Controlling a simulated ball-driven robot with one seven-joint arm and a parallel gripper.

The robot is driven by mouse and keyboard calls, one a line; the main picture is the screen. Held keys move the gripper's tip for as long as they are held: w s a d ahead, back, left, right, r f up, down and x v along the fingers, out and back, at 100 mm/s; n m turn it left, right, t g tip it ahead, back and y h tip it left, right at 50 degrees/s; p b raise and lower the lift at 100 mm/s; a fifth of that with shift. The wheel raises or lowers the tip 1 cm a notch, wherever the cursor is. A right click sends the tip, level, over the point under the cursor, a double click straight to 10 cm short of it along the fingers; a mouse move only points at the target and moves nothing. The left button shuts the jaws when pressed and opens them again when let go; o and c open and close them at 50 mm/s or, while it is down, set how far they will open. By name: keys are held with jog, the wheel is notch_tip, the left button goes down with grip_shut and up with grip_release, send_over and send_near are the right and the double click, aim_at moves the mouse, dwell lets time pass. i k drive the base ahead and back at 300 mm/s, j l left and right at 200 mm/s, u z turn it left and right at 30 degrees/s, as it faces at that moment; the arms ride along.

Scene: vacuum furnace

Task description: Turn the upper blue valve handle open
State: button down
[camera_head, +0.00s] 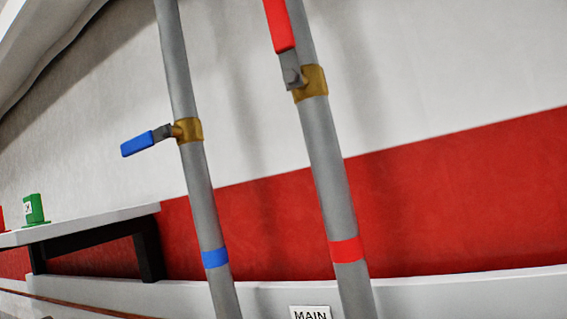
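A blue valve handle (137,144) is on the left grey pipe (176,75), high on the wall. It sticks out to the left, roughly across the pipe, from a brass valve body (188,130) by a short grey metal neck. Only this one blue handle shows; a blue band (215,258) circles the same pipe lower down. My gripper is not in view, so its distance from the handle cannot be told.
A red handle (280,24) lies along the right pipe (327,160) above its brass valve. A red band (346,250) and a "MAIN" sign (311,312) are lower. Space left of the blue handle looks clear.

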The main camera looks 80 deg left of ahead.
aim_at(148, 139)
jog(key=k+u, duration=0.1)
jog(key=u, duration=0.4)
jog(key=k+u, duration=0.1)
jog(key=u, duration=0.4)
jog(key=k+j+u, duration=0.1)
jog(key=u, duration=0.4)
